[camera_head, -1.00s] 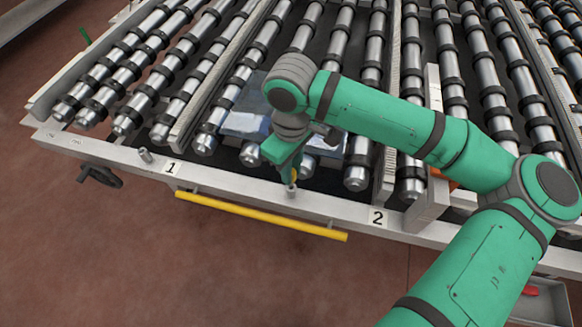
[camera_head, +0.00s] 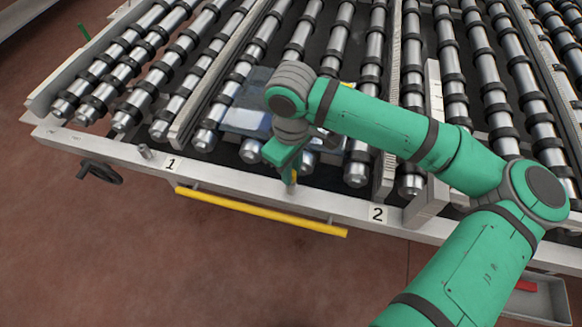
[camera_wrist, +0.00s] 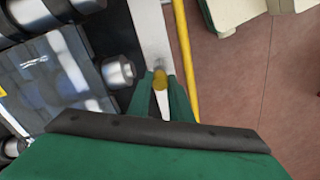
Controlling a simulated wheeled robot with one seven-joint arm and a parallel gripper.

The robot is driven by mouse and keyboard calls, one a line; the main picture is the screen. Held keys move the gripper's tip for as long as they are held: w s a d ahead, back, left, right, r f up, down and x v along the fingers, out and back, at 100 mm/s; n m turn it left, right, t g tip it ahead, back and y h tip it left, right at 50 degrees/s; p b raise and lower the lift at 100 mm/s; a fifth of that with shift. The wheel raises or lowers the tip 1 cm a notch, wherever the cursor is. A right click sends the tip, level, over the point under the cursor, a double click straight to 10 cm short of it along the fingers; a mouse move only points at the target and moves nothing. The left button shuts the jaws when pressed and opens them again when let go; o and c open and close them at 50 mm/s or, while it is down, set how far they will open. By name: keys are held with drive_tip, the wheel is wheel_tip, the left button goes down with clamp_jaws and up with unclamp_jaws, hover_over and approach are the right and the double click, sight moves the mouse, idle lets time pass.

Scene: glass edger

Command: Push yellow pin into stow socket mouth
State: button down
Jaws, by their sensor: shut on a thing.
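The yellow pin (camera_head: 292,178) is at the front rail, mostly hidden by my gripper. In the wrist view its round yellow head (camera_wrist: 160,80) shows between the two fingers. My gripper (camera_head: 289,172) points down over the pale front rail (camera_head: 240,186) between labels 1 and 2. It is shut on the pin and also shows in the wrist view (camera_wrist: 161,97). The stow socket mouth cannot be made out clearly under the gripper, so I cannot tell how deep the pin sits. A short metal peg or socket (camera_head: 145,152) stands on the rail near label 1.
A yellow bar (camera_head: 260,212) runs along the rail's front. A glass pane (camera_head: 246,118) lies on the rollers behind my gripper. A black hand knob (camera_head: 100,174) is at left. A grey tray (camera_head: 545,300) with a red thing is at lower right. The floor in front is clear.

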drive_tip(key=shift+f, duration=1.05)
drive_tip(key=c, duration=1.5)
unclamp_jaws()
drive_tip(key=shift+c, duration=0.2)
wheel_tip(320, 180, up, 11)
drive_tip(key=shift+f, duration=0.1)
